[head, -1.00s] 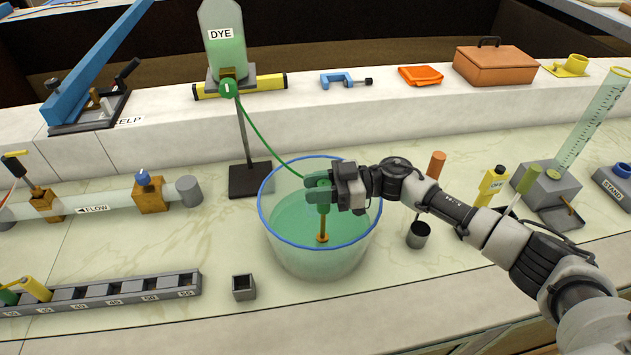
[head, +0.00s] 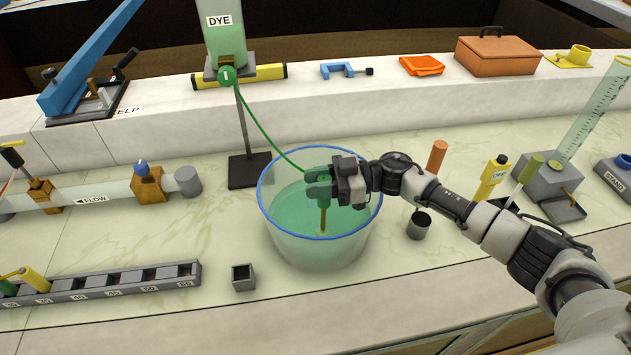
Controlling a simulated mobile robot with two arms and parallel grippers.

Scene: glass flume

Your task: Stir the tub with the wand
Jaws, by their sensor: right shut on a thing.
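The clear tub (head: 280,222) with a blue rim stands on the counter and holds green liquid. My right gripper (head: 322,188) is over the tub's opening, inside the rim as seen from here. It is shut on the wand (head: 323,218), a thin brown rod that points down, roughly upright. The wand's lower end is in the green liquid and its tip is hidden. The green at the jaws hides the wand's top. My left gripper is not in view.
A green hose (head: 262,132) runs from the dye bottle (head: 224,42) down to the tub. A small dark cup (head: 419,226) stands right of the tub, a grey square holder (head: 243,277) in front-left. A slotted rack (head: 110,284) lies at left.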

